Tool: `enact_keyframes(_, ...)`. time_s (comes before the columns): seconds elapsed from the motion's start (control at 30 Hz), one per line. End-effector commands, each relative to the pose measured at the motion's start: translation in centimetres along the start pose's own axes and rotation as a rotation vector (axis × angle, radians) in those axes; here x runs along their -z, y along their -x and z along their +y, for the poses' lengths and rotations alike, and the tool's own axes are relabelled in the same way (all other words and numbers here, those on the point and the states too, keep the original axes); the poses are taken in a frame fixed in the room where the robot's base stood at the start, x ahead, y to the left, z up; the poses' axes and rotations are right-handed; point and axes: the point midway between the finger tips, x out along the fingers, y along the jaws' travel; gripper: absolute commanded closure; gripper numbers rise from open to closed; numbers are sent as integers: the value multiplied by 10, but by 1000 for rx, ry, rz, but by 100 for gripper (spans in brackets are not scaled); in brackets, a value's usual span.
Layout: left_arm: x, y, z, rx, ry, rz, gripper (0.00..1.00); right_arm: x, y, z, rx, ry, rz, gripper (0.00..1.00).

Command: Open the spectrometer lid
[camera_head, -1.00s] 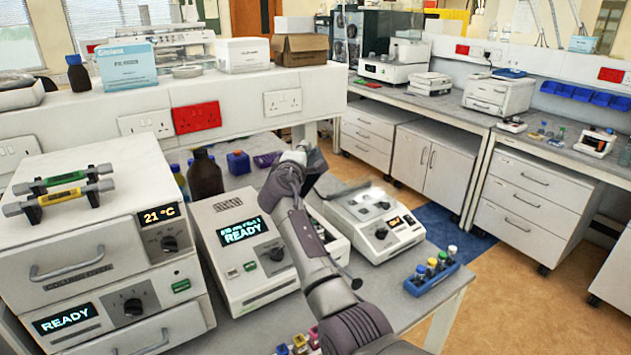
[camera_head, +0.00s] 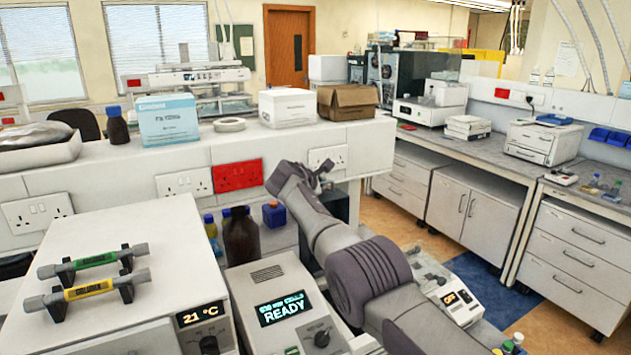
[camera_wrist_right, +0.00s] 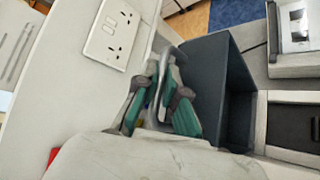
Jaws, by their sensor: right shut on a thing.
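The spectrometer (camera_head: 268,272) is the pale instrument with the lit READY display, low in the middle of the head view. Its dark lid (camera_head: 340,207) stands raised behind my right arm, which covers much of the lid and the instrument's right side. In the right wrist view the dark lid (camera_wrist_right: 213,72) looks like a hollow box with a grey loop handle (camera_wrist_right: 181,78). My right gripper (camera_wrist_right: 165,92), with teal pads, is shut on this handle. It also shows in the head view (camera_head: 322,172), near the wall sockets. My left gripper is not in view.
A white ledge with sockets (camera_head: 183,184) stands close behind the gripper. A dark brown bottle (camera_head: 241,238) stands left of the lid. A stacked instrument with two coloured bars (camera_head: 160,225) fills the left. Another instrument (camera_head: 455,300) is right of my arm.

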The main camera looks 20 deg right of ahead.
Motion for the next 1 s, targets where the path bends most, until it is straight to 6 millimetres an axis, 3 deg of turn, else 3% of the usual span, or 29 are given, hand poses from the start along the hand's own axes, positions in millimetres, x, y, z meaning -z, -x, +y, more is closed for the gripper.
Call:
enact_keyframes(0.17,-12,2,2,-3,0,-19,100,-4,-2,0,11,16,-2,100)
enact_keyframes(0.6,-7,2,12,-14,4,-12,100,-4,-3,0,14,18,0,100)
enact_keyframes(0.63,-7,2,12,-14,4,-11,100,-4,-2,0,14,18,0,86)
enact_keyframes(0.67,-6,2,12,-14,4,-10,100,-3,-2,0,14,18,1,81)
enact_keyframes(1.0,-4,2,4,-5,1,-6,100,-2,-2,-1,15,17,1,79)
